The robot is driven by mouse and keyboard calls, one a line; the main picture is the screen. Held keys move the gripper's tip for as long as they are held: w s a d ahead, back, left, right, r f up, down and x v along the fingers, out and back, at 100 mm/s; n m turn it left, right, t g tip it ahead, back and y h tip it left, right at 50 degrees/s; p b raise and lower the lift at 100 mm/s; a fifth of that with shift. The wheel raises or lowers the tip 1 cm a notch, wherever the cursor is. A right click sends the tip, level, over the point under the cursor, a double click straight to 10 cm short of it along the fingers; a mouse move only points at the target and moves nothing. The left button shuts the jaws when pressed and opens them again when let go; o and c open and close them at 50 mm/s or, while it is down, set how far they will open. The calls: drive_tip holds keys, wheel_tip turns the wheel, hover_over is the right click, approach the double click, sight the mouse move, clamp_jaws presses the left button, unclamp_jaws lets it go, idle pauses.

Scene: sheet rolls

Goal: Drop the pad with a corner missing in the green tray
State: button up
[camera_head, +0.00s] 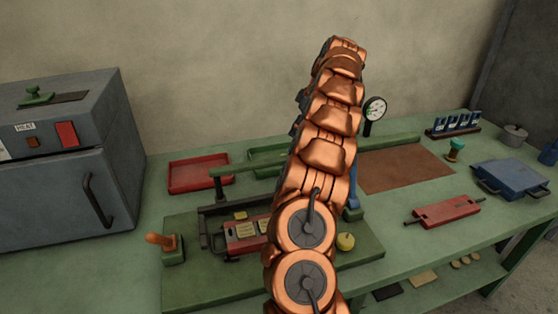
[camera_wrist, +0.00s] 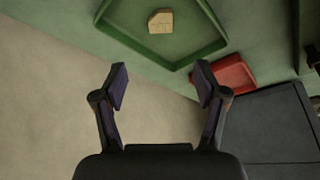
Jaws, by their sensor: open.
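A tan pad (camera_wrist: 160,22) lies in the green tray (camera_wrist: 188,62), apart from its walls, in the wrist view; one of its corners looks cut off. My gripper (camera_wrist: 161,82) is open and empty, with nothing between its fingers. The pad and tray show beyond the fingertips, towards the top of the wrist view. In the head view the green tray (camera_head: 262,158) stands at the back of the bench, partly hidden behind my arm, and the pad in it cannot be seen.
A red tray (camera_head: 200,174) stands left of the green tray. A press with a red plate (camera_head: 243,246) bears several tan pads. A grey heater box (camera_head: 50,190) is at left. A gauge (camera_head: 375,109), brown mat (camera_head: 405,168), red roller-like block (camera_head: 442,212) and blue case (camera_head: 511,178) are at right.

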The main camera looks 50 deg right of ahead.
drive_tip(key=shift+v, duration=1.2)
